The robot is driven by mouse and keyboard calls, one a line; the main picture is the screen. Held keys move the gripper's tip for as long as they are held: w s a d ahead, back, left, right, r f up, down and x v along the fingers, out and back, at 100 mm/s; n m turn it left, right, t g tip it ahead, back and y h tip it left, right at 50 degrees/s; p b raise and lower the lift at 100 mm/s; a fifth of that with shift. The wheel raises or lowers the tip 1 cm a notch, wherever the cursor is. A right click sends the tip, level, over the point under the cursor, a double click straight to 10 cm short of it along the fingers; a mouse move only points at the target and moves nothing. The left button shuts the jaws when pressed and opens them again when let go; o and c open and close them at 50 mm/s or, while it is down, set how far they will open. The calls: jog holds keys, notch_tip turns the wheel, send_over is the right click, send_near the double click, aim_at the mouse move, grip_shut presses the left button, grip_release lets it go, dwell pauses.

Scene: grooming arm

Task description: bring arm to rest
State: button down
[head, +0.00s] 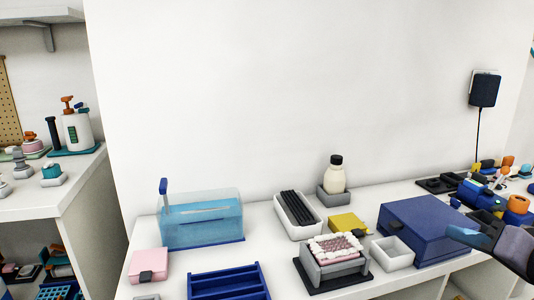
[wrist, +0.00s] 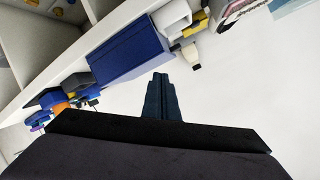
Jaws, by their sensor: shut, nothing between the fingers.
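My gripper (head: 454,232) comes in from the right edge in the head view, in front of the right part of the worktop and beside the blue box (head: 425,228). In the wrist view its two dark fingers (wrist: 160,78) lie together, pointing up the picture, with nothing between them. The blue box (wrist: 128,48) lies beyond and left of the fingertips there. I cannot tell how far the fingers are from the box.
The white worktop (head: 365,290) holds a clear blue tank (head: 201,222), a navy rack (head: 228,283), a pink box (head: 148,263), a white tray (head: 391,254) and a capped bottle (head: 334,176). Small coloured items crowd its right end. A white wall (head: 280,80) stands behind.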

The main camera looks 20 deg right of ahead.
jog(key=s+a+f+m+g, duration=0.1)
jog(key=s+f+m+g, duration=0.45)
jog(key=f, duration=0.65)
jog(key=s+f+m+g, duration=0.4)
jog(key=s+f, duration=0.3)
jog(key=f, duration=0.5)
jog(key=w+a+f+n+g+y, duration=0.1)
jog(key=w+a+f+n+g, duration=0.25)
jog(key=a+f+n, duration=0.65)
jog(key=w+a+n, duration=0.3)
jog(key=a+n, duration=0.1)
jog(key=a, duration=0.7)
jog(key=w+a+n, duration=0.3)
jog(key=a+n, duration=0.1)
jog(key=a, duration=0.6)
notch_tip(320, 180, up, 38)
jog(key=p, duration=3.8)
jog(key=shift+w+a+r+g+y, duration=0.15)
jog(key=shift+w+a+g+y, duration=0.05)
jog(key=shift+g+y, duration=0.1)
